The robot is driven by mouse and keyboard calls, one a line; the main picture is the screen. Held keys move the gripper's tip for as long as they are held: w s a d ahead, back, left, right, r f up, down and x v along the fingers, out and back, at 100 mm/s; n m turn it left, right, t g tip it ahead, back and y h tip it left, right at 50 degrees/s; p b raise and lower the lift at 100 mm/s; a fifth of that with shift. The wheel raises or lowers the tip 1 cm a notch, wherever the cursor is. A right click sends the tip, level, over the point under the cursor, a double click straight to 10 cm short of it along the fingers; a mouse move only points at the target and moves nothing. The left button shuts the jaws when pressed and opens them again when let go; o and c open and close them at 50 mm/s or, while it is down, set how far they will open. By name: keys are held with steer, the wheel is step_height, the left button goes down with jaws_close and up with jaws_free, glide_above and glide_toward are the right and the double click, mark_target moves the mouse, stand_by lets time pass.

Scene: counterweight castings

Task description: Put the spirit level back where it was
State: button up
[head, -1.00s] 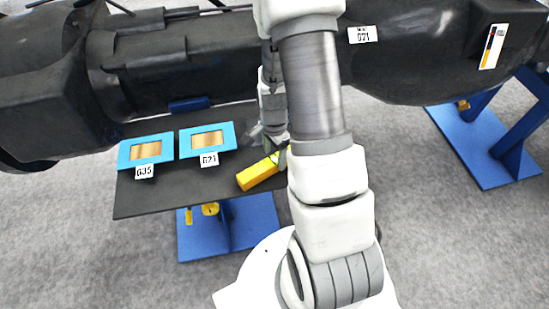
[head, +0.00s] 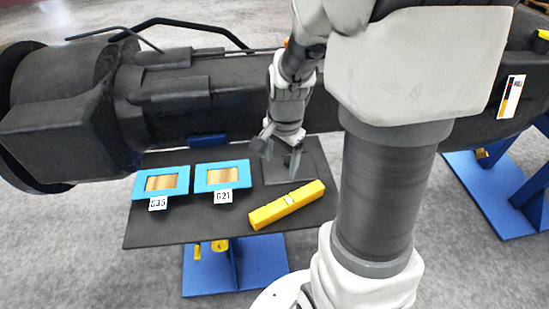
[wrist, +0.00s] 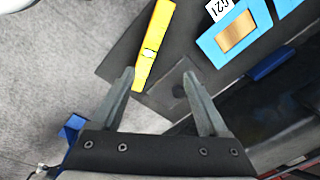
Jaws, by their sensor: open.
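The yellow spirit level (head: 287,206) lies flat and slanted on the dark shelf board (head: 160,231), near its front right edge. It also shows in the wrist view (wrist: 153,45), with a pale vial window near its middle. My gripper (head: 279,167) is open and empty, above the board and behind the level. A dark square plate (head: 290,165) lies on the board under my gripper.
Two blue frames with copper-coloured insides, labelled G35 (head: 161,182) and G21 (head: 222,176), lie left of the level. A large black casting (head: 220,105) runs behind the board. Blue stands (head: 480,190) rest on the grey floor.

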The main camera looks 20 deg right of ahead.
steer(key=s+a+r+n+t, duration=0.2)
steer(key=s+a+r+n, duration=0.1)
steer(key=s+r+n, duration=0.3)
steer(key=s+a+r+n+t, duration=0.2)
steer(key=s+a+r+n, duration=0.2)
steer(key=r, duration=0.6)
steer(key=s+n, duration=0.2)
steer(key=n, duration=0.1)
steer(key=shift+a+r, duration=0.3)
steer(key=shift+r, duration=0.1)
